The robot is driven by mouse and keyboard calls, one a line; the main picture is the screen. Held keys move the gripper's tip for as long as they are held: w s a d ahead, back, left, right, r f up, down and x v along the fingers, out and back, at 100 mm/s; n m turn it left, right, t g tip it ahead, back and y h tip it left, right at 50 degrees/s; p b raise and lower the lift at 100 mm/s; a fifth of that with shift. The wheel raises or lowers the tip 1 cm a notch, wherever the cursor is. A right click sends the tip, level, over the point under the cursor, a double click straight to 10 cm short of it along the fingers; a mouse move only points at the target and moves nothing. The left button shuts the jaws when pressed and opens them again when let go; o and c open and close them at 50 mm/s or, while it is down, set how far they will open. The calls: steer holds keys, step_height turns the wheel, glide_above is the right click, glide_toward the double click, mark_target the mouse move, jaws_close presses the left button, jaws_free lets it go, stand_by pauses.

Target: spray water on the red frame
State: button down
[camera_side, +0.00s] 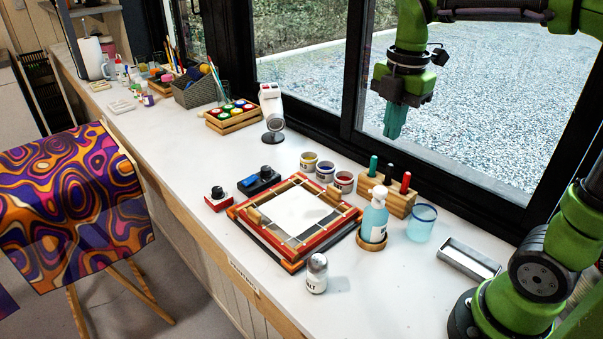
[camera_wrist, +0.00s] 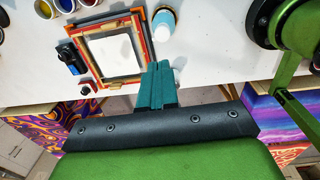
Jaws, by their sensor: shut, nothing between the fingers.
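The red frame (camera_side: 262,238) lies flat on the white counter, with wooden bars and a white sheet inside it. It also shows in the wrist view (camera_wrist: 146,46). The spray bottle (camera_side: 374,218), pale blue with a white head, stands upright on a round wooden coaster (camera_side: 371,244) just right of the frame. My gripper (camera_side: 394,134) hangs high above the counter, in front of the window in the side view. Its teal fingers (camera_wrist: 155,72) are shut and empty, apart from the bottle.
A wooden block with colored-handled tools (camera_side: 397,205) stands close behind the bottle, and a blue glass (camera_side: 421,223) stands at its right. Paint jars (camera_side: 325,171) line the back of the frame. A salt shaker (camera_side: 316,275) stands in front. A metal tray (camera_side: 468,260) lies right.

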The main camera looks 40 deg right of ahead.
mark_target(381, 189)
stand_by(0.4)
steer(key=shift+w+d+r+g, duration=0.2)
steer(key=shift+w+r, duration=0.05)
steer(key=shift+r, duration=0.2)
steer(key=shift+w+d+r+g, duration=0.2)
steer(key=shift+r, duration=0.2)
steer(key=f, duration=1.4)
steer(key=shift+s+a, duration=0.15)
steer(key=shift+a, duration=0.1)
steer(key=shift+f, duration=0.1)
steer(key=shift+s+f, duration=0.1)
steer(key=shift+f, duration=1.15)
steer(key=shift+r, duration=0.15)
step_height(381, 189, up, 15)
steer(key=shift+w+d, duration=0.25)
steer(key=shift+w, duration=0.15)
